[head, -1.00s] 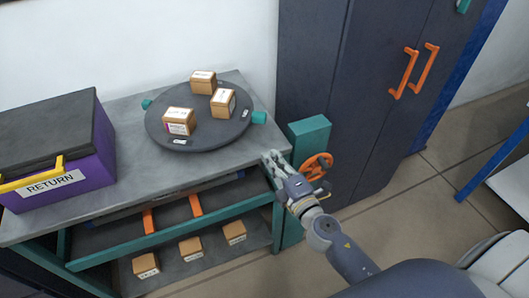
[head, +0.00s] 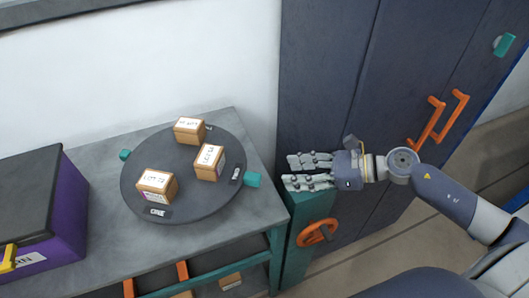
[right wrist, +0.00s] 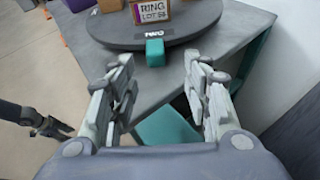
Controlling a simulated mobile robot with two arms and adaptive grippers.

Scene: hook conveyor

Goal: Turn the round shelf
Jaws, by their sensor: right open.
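The round shelf (head: 207,190) is a dark grey disc on the grey table, with teal knobs on its rim. One teal knob (head: 253,179) is on its right side and another (head: 125,154) on its left. Several small cardboard boxes stand on it. My right gripper (head: 288,171) is open and empty, right of the right knob and apart from it. In the right wrist view the knob (right wrist: 155,52) lies ahead between the open fingers, below the disc's rim (right wrist: 187,31). A dark shape (right wrist: 45,124) at the left there looks like my left gripper; its jaws are unclear.
A purple bin (head: 70,228) with a dark lid stands left on the table (head: 225,237). A teal post with an orange wheel (head: 317,232) stands at the table's right end, below my right gripper. A dark cabinet (head: 330,70) rises behind.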

